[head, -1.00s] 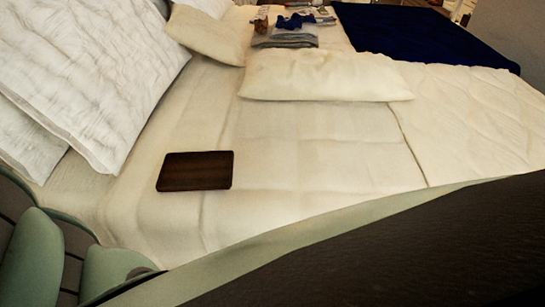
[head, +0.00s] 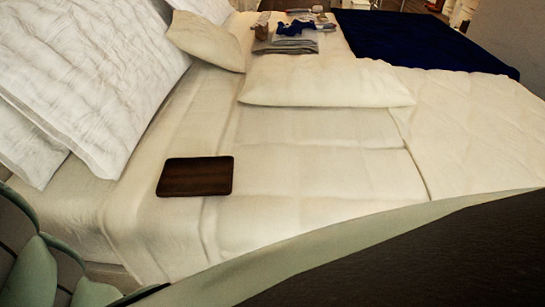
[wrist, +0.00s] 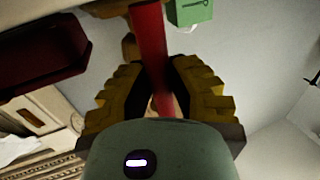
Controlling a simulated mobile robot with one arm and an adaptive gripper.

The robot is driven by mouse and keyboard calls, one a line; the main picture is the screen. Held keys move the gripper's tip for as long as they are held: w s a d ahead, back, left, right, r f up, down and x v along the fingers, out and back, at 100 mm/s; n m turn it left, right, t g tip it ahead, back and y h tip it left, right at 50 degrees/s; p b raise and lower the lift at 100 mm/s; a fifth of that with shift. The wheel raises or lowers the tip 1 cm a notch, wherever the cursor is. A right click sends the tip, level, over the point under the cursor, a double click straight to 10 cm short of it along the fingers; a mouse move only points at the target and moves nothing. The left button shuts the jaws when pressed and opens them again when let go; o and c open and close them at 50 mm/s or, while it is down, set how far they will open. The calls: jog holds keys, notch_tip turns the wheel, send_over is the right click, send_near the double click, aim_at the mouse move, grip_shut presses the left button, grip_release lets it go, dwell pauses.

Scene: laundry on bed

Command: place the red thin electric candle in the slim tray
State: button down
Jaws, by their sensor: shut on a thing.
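The red thin candle (wrist: 150,45) is in the wrist view, upright in the picture, its lower part between the yellow-brown fingers of my gripper (wrist: 160,90). My gripper is shut on it; the fingers hide its lower end. A flat dark brown rectangular piece (head: 195,177), which looks like the slim tray, lies on the bed in the head view with nothing on it. My gripper and the candle are out of the head view, so their distance from it cannot be told.
A cream pillow (head: 325,80) and folded cloths (head: 285,43) lie farther back on the bed. White pillows (head: 95,75) lean at left; a dark blue blanket (head: 420,42) is at back right. The wrist view shows a dark red, tray-like object (wrist: 40,68) and a green item (wrist: 190,12).

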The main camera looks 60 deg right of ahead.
jog(key=shift+w+r, duration=0.1)
jog(key=shift+w, duration=0.05)
jog(key=c, duration=1)
grip_release()
jog(key=shift+f+b, duration=0.3)
jog(key=shift+b, duration=0.1)
